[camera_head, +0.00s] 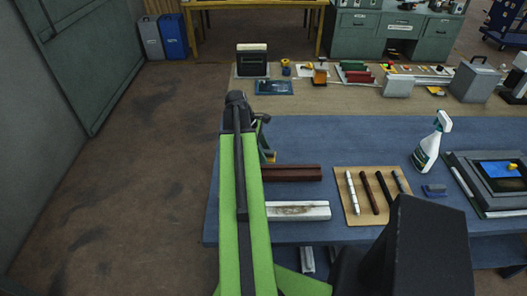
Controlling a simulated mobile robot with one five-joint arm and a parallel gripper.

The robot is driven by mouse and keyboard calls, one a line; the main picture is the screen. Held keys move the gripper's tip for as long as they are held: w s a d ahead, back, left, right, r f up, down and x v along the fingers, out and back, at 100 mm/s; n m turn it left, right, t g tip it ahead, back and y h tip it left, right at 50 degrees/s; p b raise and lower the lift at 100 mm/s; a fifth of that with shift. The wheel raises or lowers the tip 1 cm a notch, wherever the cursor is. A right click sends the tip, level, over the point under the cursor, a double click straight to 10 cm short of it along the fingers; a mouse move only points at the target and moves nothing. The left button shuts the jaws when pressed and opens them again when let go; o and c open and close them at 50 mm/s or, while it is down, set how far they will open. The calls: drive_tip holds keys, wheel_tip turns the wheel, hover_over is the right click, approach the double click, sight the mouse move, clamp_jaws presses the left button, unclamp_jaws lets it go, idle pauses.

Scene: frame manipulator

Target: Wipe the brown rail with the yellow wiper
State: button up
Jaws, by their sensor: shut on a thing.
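The brown rail (295,173) lies left to right on the blue table top, with its left end behind my green arm. My gripper (266,146) is just behind the rail's left part, largely hidden by my arm. It is shut on the yellow wiper (271,157), of which only a small yellow patch shows low at the gripper. The wiper is close to the rail's far side. I cannot tell whether it touches the rail.
A white worn rail (300,211) lies in front of the brown one. To the right are a tan board (350,212) with several rods, a small blue block (435,190), a spray bottle (430,145) and a grey framed panel (480,185). The blue table (340,140) is clear behind the board.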

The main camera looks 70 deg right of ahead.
wheel_tip(320, 180, up, 3)
drive_tip(key=p, duration=0.3)
drive_tip(key=shift+r, duration=0.1)
drive_tip(key=shift+f+b, duration=0.75)
drive_tip(key=shift+f, duration=0.15)
drive_tip(key=shift+r, duration=0.1)
